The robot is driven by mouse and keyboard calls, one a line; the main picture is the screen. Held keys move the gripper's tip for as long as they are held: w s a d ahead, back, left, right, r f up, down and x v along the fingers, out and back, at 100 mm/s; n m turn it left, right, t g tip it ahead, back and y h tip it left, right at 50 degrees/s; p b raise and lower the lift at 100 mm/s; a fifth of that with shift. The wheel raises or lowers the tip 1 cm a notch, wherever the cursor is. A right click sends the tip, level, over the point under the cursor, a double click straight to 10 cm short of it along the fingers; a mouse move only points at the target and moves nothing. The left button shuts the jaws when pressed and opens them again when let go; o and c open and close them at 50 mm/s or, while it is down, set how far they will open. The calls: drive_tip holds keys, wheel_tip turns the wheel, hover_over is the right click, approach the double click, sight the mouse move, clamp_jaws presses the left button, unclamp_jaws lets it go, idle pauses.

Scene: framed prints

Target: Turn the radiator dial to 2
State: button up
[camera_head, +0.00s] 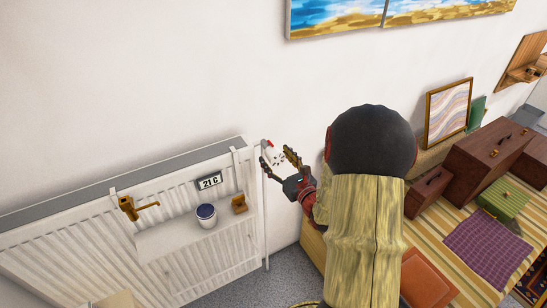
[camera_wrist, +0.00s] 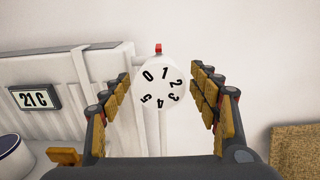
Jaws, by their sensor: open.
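The white radiator dial (camera_wrist: 162,98) faces the camera in the wrist view, with black digits 0 to 5 around its face. A small red marker (camera_wrist: 158,48) stands above it, and the dial's top lies between 0 and 1. My gripper (camera_wrist: 164,88) is open, with one padded finger on each side of the dial. I cannot tell whether either finger touches it. In the head view my gripper (camera_head: 279,160) is at the radiator's right end, around the dial, which is small and partly hidden there.
The white radiator (camera_head: 90,225) runs left along the wall. A 21 C display (camera_head: 209,181), a blue-topped cup (camera_head: 206,214) and a brass tap-like fitting (camera_head: 130,208) are on it. Brown suitcases (camera_head: 480,160) stand at right. Framed prints (camera_head: 335,15) hang above.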

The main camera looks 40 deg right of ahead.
drive_tip(key=shift+x, duration=0.85)
drive_tip(key=shift+c, duration=1.4)
drive_tip(key=c, duration=0.9)
drive_tip(key=shift+c, duration=0.2)
drive_tip(key=shift+m, duration=0.3)
drive_tip(key=m+p, duration=0.4)
drive_tip(key=shift+a+r+m, duration=0.1)
drive_tip(key=shift+m, duration=0.3)
drive_tip(key=shift+m+p, duration=1.8)
drive_tip(key=shift+m, duration=0.8)
